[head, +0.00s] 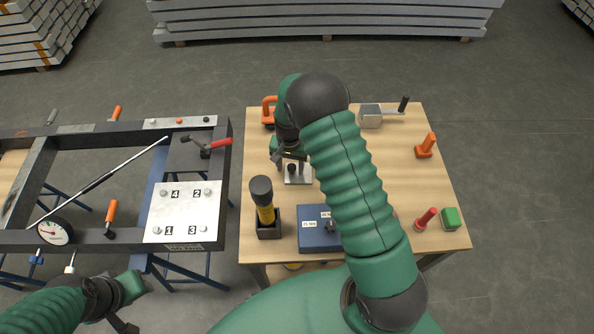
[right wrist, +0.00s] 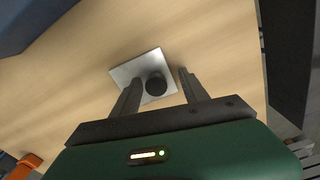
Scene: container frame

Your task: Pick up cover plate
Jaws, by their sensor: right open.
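The cover plate (head: 303,178), a small square metal plate with a black knob, lies on the wooden table in the head view. In the right wrist view the plate (right wrist: 128,73) lies flat, with its knob (right wrist: 156,84) between and slightly below the fingertips in the picture. My right gripper (head: 290,156) is open above the plate. Its two fingers (right wrist: 160,79) are on either side of the knob, with visible gaps; contact is not seen. My left gripper (head: 122,322) is at the lower left of the head view, away from the table, its jaws unclear.
A yellow-and-black tool (head: 265,205) stands in a holder left of a blue box (head: 313,239). A grey scoop-like item (head: 371,117), orange stand (head: 425,147), red-handled item (head: 426,219) and green block (head: 450,218) share the table (head: 400,180). A dark frame (head: 222,170) carries a numbered white plate (head: 183,213).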

